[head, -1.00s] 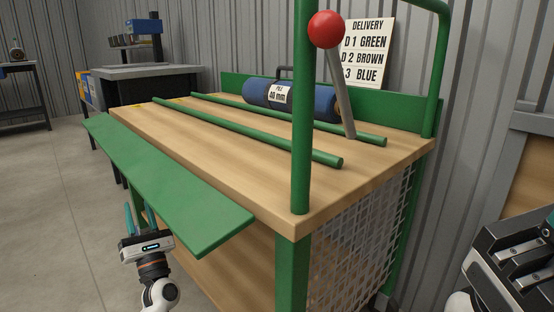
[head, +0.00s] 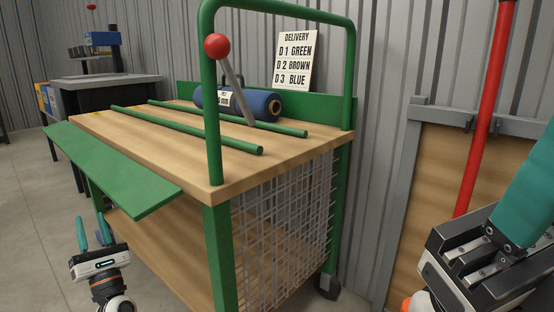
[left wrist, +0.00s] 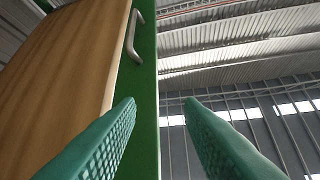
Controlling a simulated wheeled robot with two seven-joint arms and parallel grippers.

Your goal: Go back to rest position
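My left gripper (head: 93,234) is at the lower left of the head view, pointing up beside the front of the green-framed cart. Its two teal fingers stand apart with nothing between them; they also show apart and empty in the left wrist view (left wrist: 160,115). My right gripper (head: 525,200) is at the right edge of the head view. One teal finger shows and the rest is cut off, so I cannot tell its opening. A blue turf roll (head: 255,104) with a white label lies on the cart's wooden top (head: 190,150), behind two green rails.
A red-knobbed lever (head: 217,47) rises by the cart's green frame. A green flap (head: 110,175) juts from the cart's front edge. A delivery sign (head: 296,62) stands behind. A red pole (head: 485,110) and wooden panel (head: 435,190) are at right. Grey floor is open at left.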

